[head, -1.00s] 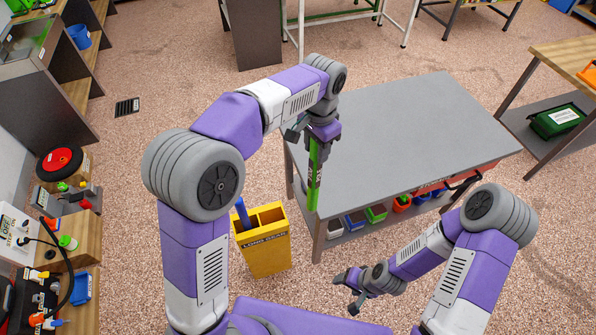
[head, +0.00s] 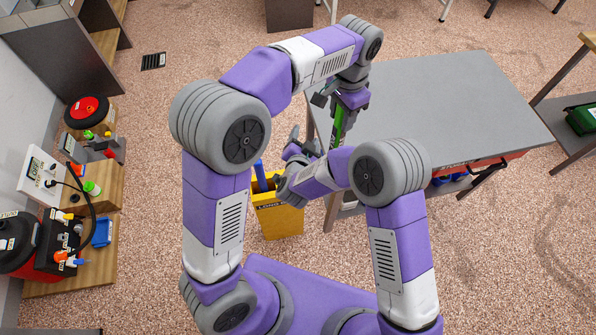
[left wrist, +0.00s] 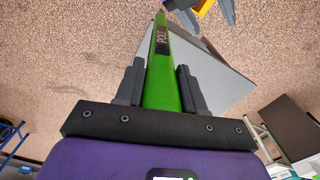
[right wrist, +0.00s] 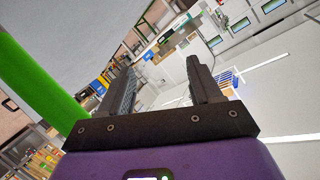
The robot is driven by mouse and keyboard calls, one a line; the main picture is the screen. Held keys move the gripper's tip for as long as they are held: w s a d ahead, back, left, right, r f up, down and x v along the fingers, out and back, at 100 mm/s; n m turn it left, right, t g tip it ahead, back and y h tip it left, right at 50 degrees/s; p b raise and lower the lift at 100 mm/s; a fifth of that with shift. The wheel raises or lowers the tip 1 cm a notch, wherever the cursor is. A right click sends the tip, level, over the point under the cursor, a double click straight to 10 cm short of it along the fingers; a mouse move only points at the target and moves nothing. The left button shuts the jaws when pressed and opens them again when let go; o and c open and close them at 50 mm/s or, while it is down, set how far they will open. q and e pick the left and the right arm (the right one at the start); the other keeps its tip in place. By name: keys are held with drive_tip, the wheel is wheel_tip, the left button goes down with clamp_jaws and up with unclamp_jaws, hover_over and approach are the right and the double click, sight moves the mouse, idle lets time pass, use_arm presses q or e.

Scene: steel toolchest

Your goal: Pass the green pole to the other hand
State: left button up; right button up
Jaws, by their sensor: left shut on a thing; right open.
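The green pole (head: 337,128) hangs downward from my left gripper (head: 345,100), near the left edge of the grey workbench. In the left wrist view, the pole (left wrist: 160,90) with a dark label marked POLE runs between the two closed fingers (left wrist: 160,68). My right gripper (head: 298,145) is beside the pole's lower part, on its left in the head view; my right forearm hides the pole's lower end. In the right wrist view, the fingers (right wrist: 158,75) are open and empty, and the pole (right wrist: 40,85) passes outside them on the left.
A yellow bin (head: 278,222) with a blue item (head: 259,172) in it stands on the floor just below my right gripper. The grey workbench top (head: 450,100) is bare. A cluttered low wooden bench (head: 100,190) stands at the left.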

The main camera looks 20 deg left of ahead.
drive_tip(key=s+d+m+h, duration=0.2)
drive_tip(key=s+m+h, duration=0.1)
drive_tip(key=s+h, duration=0.95)
drive_tip(key=w+d+h, duration=0.1)
drive_tip(key=w+d, duration=0.6)
drive_tip(key=w, duration=0.3)
drive_tip(key=shift+w+f, duration=0.2)
drive_tip(key=shift+w, duration=0.2)
drive_tip(key=shift+d+h, duration=0.1)
drive_tip(key=shift+h, duration=0.15)
drive_tip(key=c, duration=1.1)
use_arm(q)
drive_tip(key=o, duration=1.1)
use_arm(e)
clamp_jaws()
